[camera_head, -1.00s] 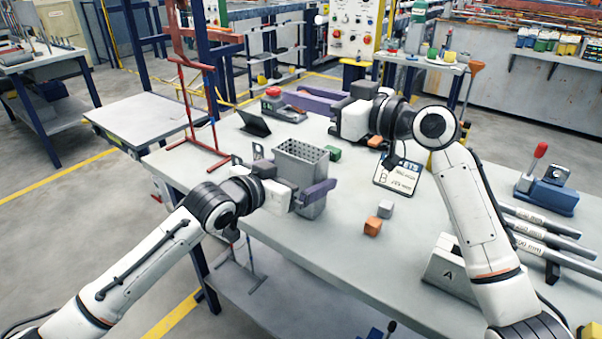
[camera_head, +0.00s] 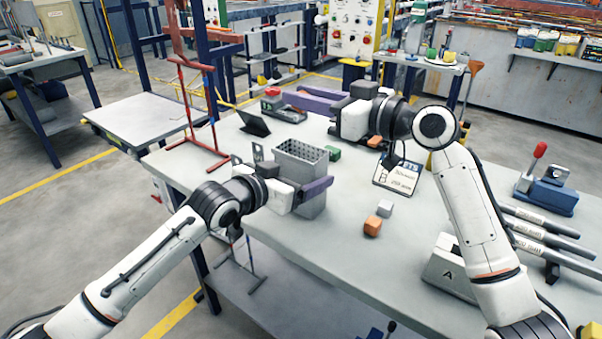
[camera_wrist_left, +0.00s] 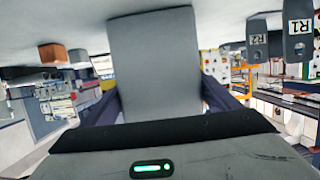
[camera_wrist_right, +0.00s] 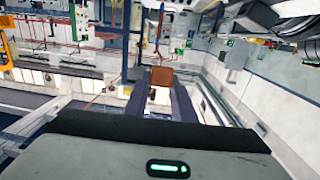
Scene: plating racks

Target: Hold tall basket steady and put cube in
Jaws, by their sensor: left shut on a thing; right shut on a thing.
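The tall basket (camera_head: 312,202) is a grey, perforated, open-topped box standing upright at the table's near left edge. My left gripper (camera_head: 314,188) is shut on it, with purple fingers along its sides. It fills the middle of the left wrist view (camera_wrist_left: 155,65). My right gripper (camera_head: 300,98) is over the far part of the table, behind the basket and pointing left. In the right wrist view an orange-brown cube (camera_wrist_right: 161,76) sits between its fingertips. The head view does not clearly show that cube. Another orange cube (camera_head: 372,226) and a grey cube (camera_head: 385,208) lie right of the basket.
A green block (camera_head: 333,153) lies just behind the basket, and an orange block (camera_head: 374,141) under my right gripper. A red-topped button box (camera_head: 272,92), dark tablet (camera_head: 254,124) and red frame (camera_head: 200,110) stand at the far left.

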